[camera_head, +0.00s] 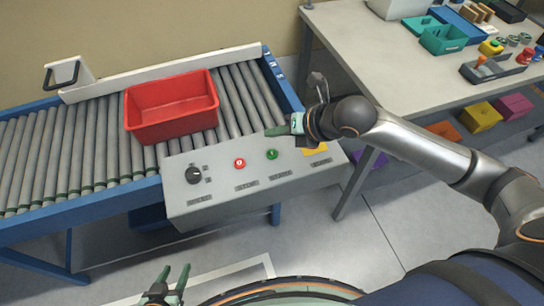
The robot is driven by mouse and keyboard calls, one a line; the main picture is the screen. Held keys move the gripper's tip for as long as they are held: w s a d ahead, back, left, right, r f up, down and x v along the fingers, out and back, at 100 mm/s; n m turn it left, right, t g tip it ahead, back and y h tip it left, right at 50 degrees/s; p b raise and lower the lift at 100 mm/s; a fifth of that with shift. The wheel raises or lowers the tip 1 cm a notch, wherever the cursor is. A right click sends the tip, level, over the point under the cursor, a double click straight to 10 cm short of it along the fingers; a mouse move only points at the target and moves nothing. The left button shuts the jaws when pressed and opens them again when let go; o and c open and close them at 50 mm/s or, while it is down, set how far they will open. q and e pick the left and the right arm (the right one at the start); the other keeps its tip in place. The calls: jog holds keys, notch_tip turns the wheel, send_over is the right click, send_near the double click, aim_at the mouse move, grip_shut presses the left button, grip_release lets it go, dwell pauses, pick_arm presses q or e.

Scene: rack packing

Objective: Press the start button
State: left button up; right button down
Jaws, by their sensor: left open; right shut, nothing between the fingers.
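A grey control box (230,200) is mounted at the front end of the roller conveyor. It carries a black knob (193,175), a red button (239,163) and a green button (271,154), each with a label too small to read. The green button looks like the start button. My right gripper (270,132) is shut and empty, its fingertips pointing left just behind the green button in the picture, apart from it. A yellow patch (315,148) on the box is partly hidden by this gripper. My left gripper (174,278) is open and empty at the bottom, away from the box.
A red bin (170,108) sits on the conveyor rollers (60,150). A white guide rail (170,70) runs along the back. To the right, a workbench (385,75) holds teal trays (443,40) and small parts, with coloured bins below. The floor before the box is clear.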

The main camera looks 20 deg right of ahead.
aim_at(275, 156)
notch_tip(275, 156, down, 4)
jog(key=b, duration=0.2)
jog(key=shift+b, duration=0.4)
jog(key=shift+f+b, duration=0.3)
jog(key=shift+f, duration=0.4)
pick_arm(q)
notch_tip(275, 156, down, 5)
jog(key=shift+r, duration=0.2)
dwell(0.5)
pick_arm(e)
jog(key=shift+f, duration=0.4)
jog(key=shift+f, duration=0.45)
dwell(0.7)
pick_arm(q)
jog(key=shift+r+p, duration=1)
pick_arm(e)
jog(key=shift+r, duration=0.9)
